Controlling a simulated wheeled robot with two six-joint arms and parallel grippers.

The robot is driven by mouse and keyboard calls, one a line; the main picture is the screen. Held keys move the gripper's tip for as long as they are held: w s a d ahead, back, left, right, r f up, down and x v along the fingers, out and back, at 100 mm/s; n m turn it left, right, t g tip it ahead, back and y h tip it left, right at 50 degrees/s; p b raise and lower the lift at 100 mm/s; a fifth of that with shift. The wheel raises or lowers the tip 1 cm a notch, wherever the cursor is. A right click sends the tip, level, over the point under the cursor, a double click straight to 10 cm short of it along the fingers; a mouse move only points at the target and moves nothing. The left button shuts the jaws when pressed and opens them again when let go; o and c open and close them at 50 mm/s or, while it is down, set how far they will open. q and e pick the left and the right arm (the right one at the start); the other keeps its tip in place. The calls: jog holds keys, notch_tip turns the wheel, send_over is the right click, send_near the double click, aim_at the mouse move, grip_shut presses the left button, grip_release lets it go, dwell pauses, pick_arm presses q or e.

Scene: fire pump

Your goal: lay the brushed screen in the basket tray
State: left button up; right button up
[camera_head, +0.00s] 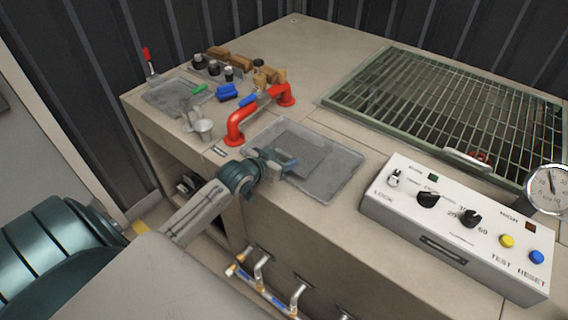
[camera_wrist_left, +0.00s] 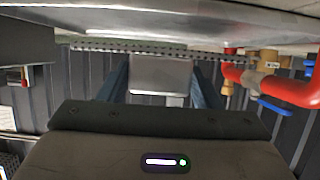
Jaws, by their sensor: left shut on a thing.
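The screen (camera_head: 303,152) is a flat grey square plate. My left gripper (camera_head: 281,165) is shut on its near left edge, over the basket tray. The basket tray (camera_head: 338,186) is a shallow, translucent grey tray at the counter's front edge. The screen overlaps the tray in the head view; I cannot tell whether it touches the tray floor. In the left wrist view, a grey piece of the screen (camera_wrist_left: 160,75) sits between my two fingers (camera_wrist_left: 160,88). My right gripper is not in view.
A red pipe (camera_head: 237,124) rises just behind the tray on the left. A white control box (camera_head: 455,230) stands to the right, beside a green-framed grating (camera_head: 450,100). Brushes, cups and a second tray (camera_head: 172,98) crowd the left end.

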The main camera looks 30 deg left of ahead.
pick_arm(q)
jog(key=shift+w+d+f, duration=0.1)
jog(key=shift+w+d, duration=0.05)
jog(key=shift+w, duration=0.3)
jog(key=shift+f+p, duration=0.4)
jog(key=shift+f, duration=1.25)
jog(key=shift+f, duration=0.15)
jog(key=o, duration=1.1)
jog(key=shift+o, duration=0.2)
jog(key=shift+s, duration=0.1)
jog(key=shift+s+r, duration=0.2)
jog(key=shift+s, duration=0.2)
jog(key=d+v, duration=0.1)
jog(key=v, duration=1)
jog(key=shift+a, duration=0.5)
